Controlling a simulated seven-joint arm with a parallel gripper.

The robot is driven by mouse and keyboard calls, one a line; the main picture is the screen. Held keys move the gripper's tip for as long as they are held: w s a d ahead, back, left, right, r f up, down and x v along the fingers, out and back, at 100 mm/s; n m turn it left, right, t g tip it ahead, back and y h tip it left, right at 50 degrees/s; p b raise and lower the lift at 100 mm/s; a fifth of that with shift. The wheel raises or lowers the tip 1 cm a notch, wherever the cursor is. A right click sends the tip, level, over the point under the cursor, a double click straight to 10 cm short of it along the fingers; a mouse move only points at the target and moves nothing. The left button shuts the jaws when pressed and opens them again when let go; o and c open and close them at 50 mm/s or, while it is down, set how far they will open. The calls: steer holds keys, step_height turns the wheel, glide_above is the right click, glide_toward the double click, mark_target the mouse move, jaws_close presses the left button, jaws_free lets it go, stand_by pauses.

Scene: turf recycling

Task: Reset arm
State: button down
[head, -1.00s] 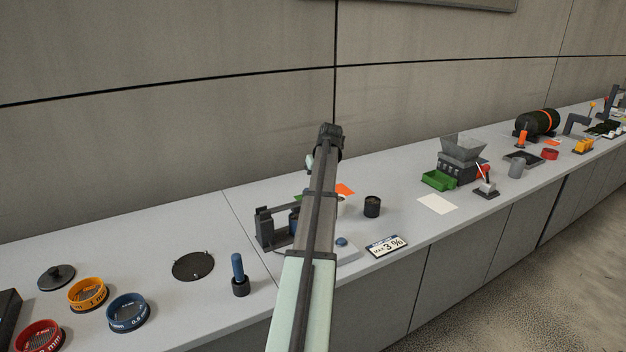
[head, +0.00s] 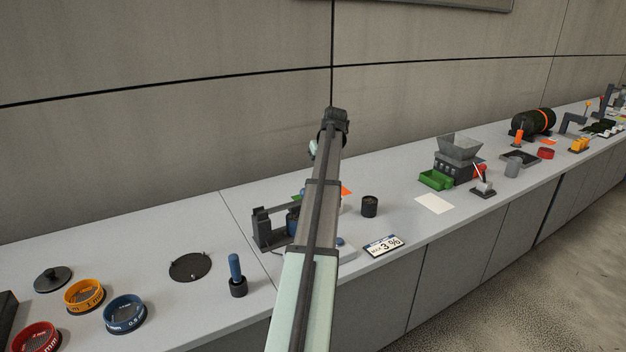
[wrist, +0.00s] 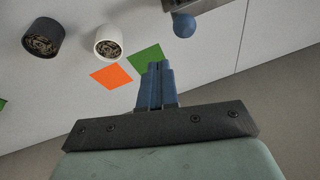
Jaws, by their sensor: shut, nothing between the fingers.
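My arm (head: 322,215) reaches up from the bottom middle of the head view, over the grey bench. Its top end stands in front of the back wall. My gripper's fingers are hidden in that view. In the wrist view, my gripper (wrist: 155,66) has its blue fingers together with nothing between them. Around the fingertips in that picture lie a green square (wrist: 147,57) and an orange square (wrist: 111,76), with the bench surface below. I cannot tell the exact height, but no contact shows.
On the bench (head: 215,225) stand a blue-handled tool (head: 236,270), several sieve rings, a "MAX 3%" sign (head: 384,245) and a grey hopper (head: 458,150). Bare wall rises behind.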

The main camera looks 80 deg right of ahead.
steer(key=s+d+r, duration=0.2)
steer(key=s+r, duration=0.2)
steer(key=s, duration=0.2)
steer(key=shift+s+d+r, duration=0.15)
steer(key=shift+d+r, duration=0.05)
steer(key=shift+d, duration=0.1)
